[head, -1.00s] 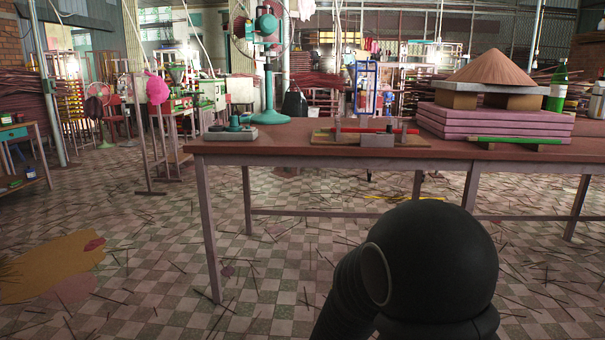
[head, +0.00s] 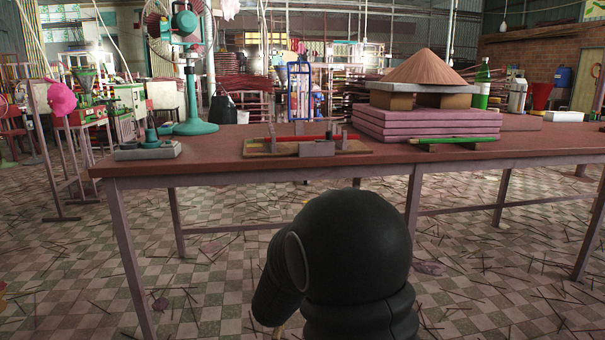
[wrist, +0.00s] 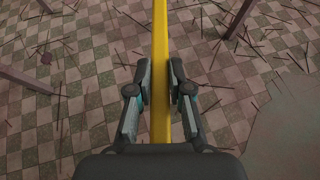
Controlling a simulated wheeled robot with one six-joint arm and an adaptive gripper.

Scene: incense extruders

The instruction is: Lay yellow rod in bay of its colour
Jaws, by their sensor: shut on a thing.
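The yellow rod (wrist: 160,60) runs lengthwise through the middle of the wrist view and out past its top edge. My gripper (wrist: 160,84) is shut on the rod, one finger on each side, with floor tiles far below. In the head view, my dark arm hides the gripper. A red rod (head: 318,137) lies across a low wooden board fixture (head: 262,152) on the table. A green rod (head: 458,139) lies on a low support at the table's front edge. I cannot make out a yellow-marked bay.
The long brown table (head: 220,172) stands ahead. Table legs and loose sticks are below.

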